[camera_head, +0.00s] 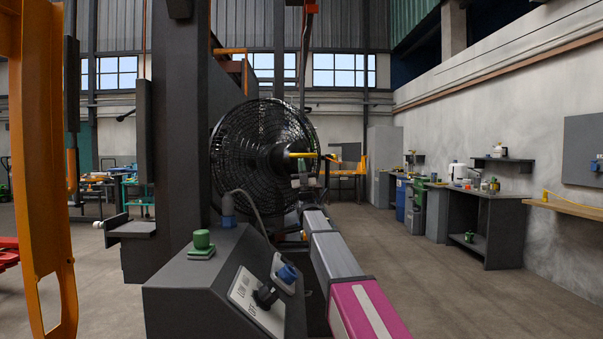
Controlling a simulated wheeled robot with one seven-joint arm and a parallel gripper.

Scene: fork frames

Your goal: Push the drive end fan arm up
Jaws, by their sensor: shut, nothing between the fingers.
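A large round black fan (252,150) with a wire cage faces partly right, in the middle of the head view. A yellow rod (303,155) sticks out level from near the fan's middle to the right. A long grey beam (335,255) with a magenta end section (370,312) runs from the lower right toward the fan's base. I cannot tell which part is the drive end fan arm, and its joint is not clear to me. I cannot make out my gripper in this view.
A thick dark column (180,130) rises left of the fan. An orange frame (42,170) stands at far left. Floor (440,295) at right is clear; benches line the wall.

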